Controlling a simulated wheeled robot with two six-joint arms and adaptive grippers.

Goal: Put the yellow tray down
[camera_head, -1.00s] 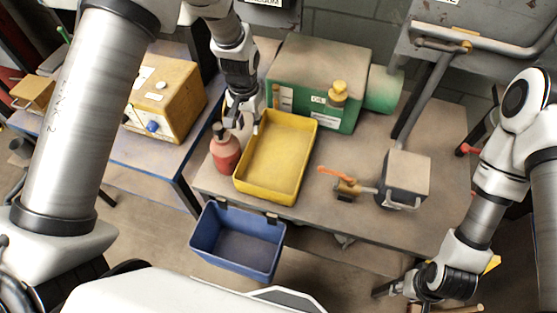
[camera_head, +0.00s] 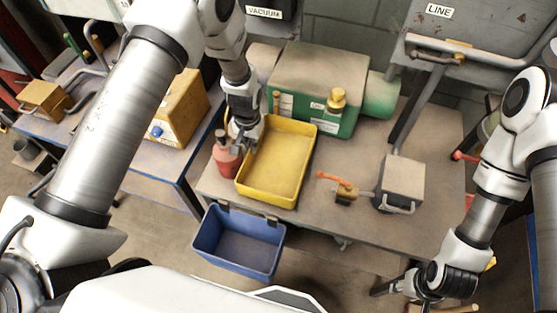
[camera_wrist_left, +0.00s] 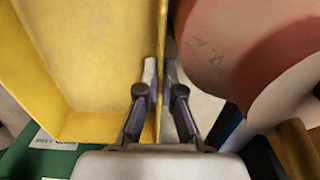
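The yellow tray (camera_head: 277,165) is at the left part of the workbench, between the red bottle (camera_head: 226,158) and the green machine. My left gripper (camera_head: 243,142) is at the tray's left wall. In the left wrist view, the left gripper (camera_wrist_left: 161,80) has a finger on each side of the wall of the yellow tray (camera_wrist_left: 85,60) and is closed on it. The red bottle (camera_wrist_left: 250,45) is close beside the outer finger. Whether the tray's underside touches the bench is hidden. My right gripper (camera_head: 405,288) is low at the bottom right, away from the tray; its finger opening is unclear.
The green machine (camera_head: 318,85) stands behind the tray. A grey block (camera_head: 402,182) and an orange-handled valve (camera_head: 345,193) stand to its right on the workbench (camera_head: 310,222). A blue bin (camera_head: 238,243) hangs at the front edge. A yellow box (camera_head: 180,110) sits on the left table.

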